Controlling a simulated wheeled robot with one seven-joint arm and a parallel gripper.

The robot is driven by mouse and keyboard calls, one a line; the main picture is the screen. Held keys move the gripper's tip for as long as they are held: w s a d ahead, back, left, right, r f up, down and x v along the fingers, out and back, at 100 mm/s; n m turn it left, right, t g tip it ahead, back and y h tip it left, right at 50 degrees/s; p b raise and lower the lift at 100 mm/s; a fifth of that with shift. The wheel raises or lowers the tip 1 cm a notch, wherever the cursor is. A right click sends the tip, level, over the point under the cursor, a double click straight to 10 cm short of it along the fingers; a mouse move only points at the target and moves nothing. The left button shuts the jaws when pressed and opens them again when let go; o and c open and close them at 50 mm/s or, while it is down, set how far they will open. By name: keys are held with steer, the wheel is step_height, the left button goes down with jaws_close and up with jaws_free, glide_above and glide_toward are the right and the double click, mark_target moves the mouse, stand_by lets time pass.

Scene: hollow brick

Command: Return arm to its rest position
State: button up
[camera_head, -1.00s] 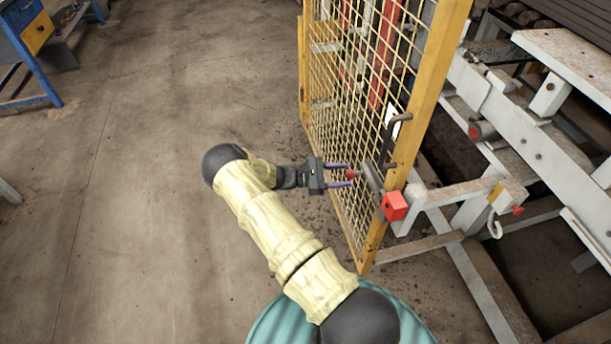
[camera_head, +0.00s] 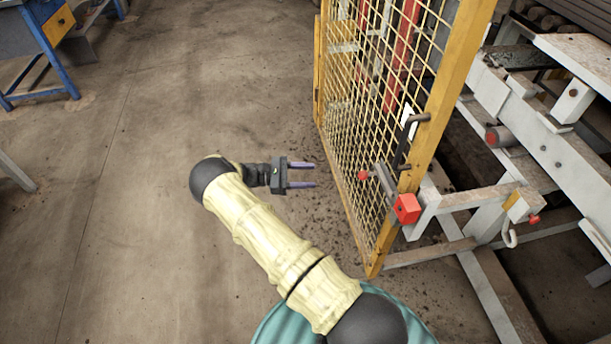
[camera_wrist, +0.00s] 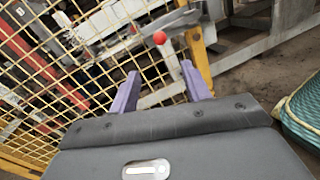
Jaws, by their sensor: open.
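My gripper (camera_head: 314,174) is open and empty, with its two purple fingers pointing right toward the yellow mesh gate (camera_head: 447,100). It is apart from the gate, with bare floor showing between them. A latch with a red ball knob (camera_head: 363,175) and a red block (camera_head: 407,208) is on the gate's near post. In the wrist view the two purple fingers (camera_wrist: 162,90) stand apart, and the red ball knob (camera_wrist: 160,38) shows beyond them.
A grey-white metal frame (camera_head: 540,145) with a hook (camera_head: 510,236) stands behind the gate at the right. A blue workbench (camera_head: 55,50) is at the far left. The concrete floor (camera_head: 130,190) left of my arm is clear.

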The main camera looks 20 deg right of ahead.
stand_by(0.4)
steer(key=s+a+r+m+t+y, duration=0.5)
steer(key=s+a+r+y, duration=0.1)
steer(key=s+r+y, duration=0.3)
steer(key=s+a+r+m+t+y, duration=0.5)
steer(key=s+a+r+m+y, duration=0.15)
steer(key=s+r, duration=0.35)
steer(key=w+d+p+v, duration=0.1)
steer(key=w+p+v, duration=0.2)
steer(key=p+v, duration=1.3)
steer(key=shift+r+n+y+p, duration=0.4)
steer(key=shift+r+p, duration=0.4)
steer(key=shift+p, duration=0.35)
steer(key=shift+s+d, duration=0.1)
steer(key=shift+s, duration=0.05)
